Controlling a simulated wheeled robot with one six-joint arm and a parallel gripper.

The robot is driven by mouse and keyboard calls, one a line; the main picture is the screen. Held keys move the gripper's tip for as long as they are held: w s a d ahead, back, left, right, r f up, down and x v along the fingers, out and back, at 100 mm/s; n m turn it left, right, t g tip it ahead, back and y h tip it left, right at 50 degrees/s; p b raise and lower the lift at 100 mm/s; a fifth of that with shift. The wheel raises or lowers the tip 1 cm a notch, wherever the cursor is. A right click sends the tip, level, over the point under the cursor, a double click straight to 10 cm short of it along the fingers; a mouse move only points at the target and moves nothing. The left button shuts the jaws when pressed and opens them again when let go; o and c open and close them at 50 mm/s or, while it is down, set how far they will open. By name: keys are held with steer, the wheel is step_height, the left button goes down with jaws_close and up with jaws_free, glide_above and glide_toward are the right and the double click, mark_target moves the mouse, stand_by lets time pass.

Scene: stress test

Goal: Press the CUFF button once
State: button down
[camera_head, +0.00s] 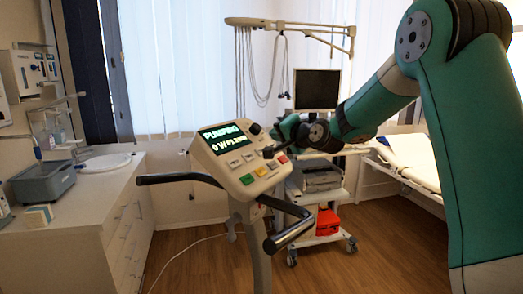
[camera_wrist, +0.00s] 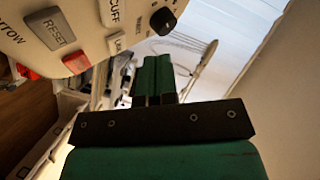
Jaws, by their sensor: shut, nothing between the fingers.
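The console (camera_head: 230,155) stands on a post, with a lit screen (camera_head: 224,137) whose top line reads "PUMPING". In the wrist view the pale CUFF button (camera_wrist: 113,12) is at the top edge, partly cut off, beside a black knob (camera_wrist: 163,20). My gripper (camera_wrist: 153,60) shows there with its green fingers together and empty. Its tips appear below and to the right of CUFF in the picture, past the panel's edge. I cannot tell how far they are from the panel. In the head view my arm's end is at the console's right side, and the fingertips are hard to make out.
The grey RESET button (camera_wrist: 53,30) and a red button (camera_wrist: 75,63) lie on the same panel. Black handlebars (camera_head: 285,235) stick out below the console. A cart with a monitor (camera_head: 316,89) stands behind, and a counter (camera_head: 85,215) is at left.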

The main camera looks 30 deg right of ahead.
steer(key=shift+s+d+r, duration=0.15)
steer(key=shift+s+r, duration=0.15)
steer(key=shift+r, duration=0.1)
steer(key=s+d+r+p, duration=0.1)
steer(key=s+d+r, duration=0.1)
steer(key=r, duration=0.3)
steer(key=shift+p+v, duration=0.35)
steer(key=shift+v, duration=0.55)
steer(key=shift+a+r, duration=0.1)
steer(key=shift+a, duration=0.05)
steer(key=s+a+f+n+g+y+b, duration=0.2)
steer(key=s+a+f+n+g+b, duration=0.15)
steer(key=s+a+f, duration=0.5)
steer(key=s+a+f+n+g+y+b, duration=0.25)
steer(key=s+a+n+g, duration=0.25)
steer(key=a, duration=0.6)
steer(key=s+a+f+n+g+h+b, duration=0.1)
steer(key=s+a+f+n+g, duration=0.1)
steer(key=s, duration=0.9)
steer(key=s+a+f+n+g+h+b, duration=0.1)
steer(key=s+f+n+g, duration=0.4)
steer(key=s, duration=0.6)
step_height(320, 180, down, 3)
steer(key=shift+s+a+f+n+h+b, duration=0.2)
steer(key=shift+s+a+n+h+b, duration=0.2)
steer(key=shift+a+n, duration=0.6)
